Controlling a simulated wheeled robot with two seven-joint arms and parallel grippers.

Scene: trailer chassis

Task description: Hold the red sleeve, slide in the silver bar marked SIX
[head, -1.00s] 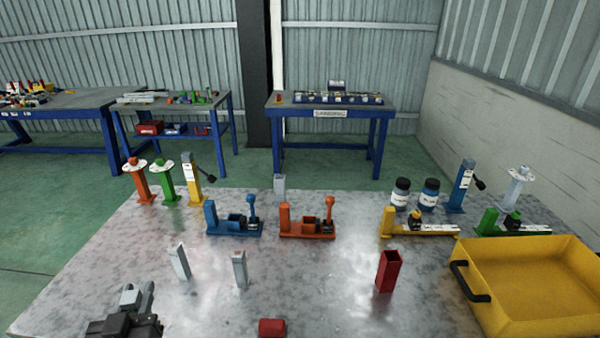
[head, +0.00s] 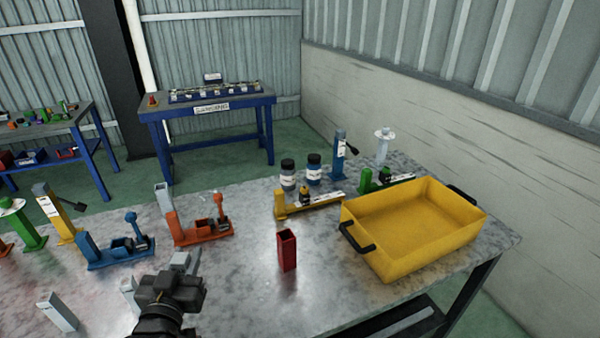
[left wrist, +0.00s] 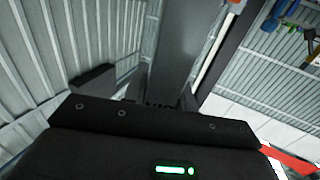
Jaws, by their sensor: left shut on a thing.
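The red sleeve (head: 287,251) stands upright and open-topped on the metal table in the head view, with no gripper touching it. My left gripper (head: 184,262) is left of the sleeve and nearer to me, shut on a pale grey piece that looks like a silver bar (head: 180,258). Its mark cannot be read, and the gripper hides most of it. Other silver bars stand at the front left (head: 58,312), partly behind my left gripper (head: 129,291), and farther back (head: 163,196). My right gripper is not in view.
A yellow tray (head: 412,262) with black handles stands right of the sleeve. The table around and in front of the sleeve is clear.

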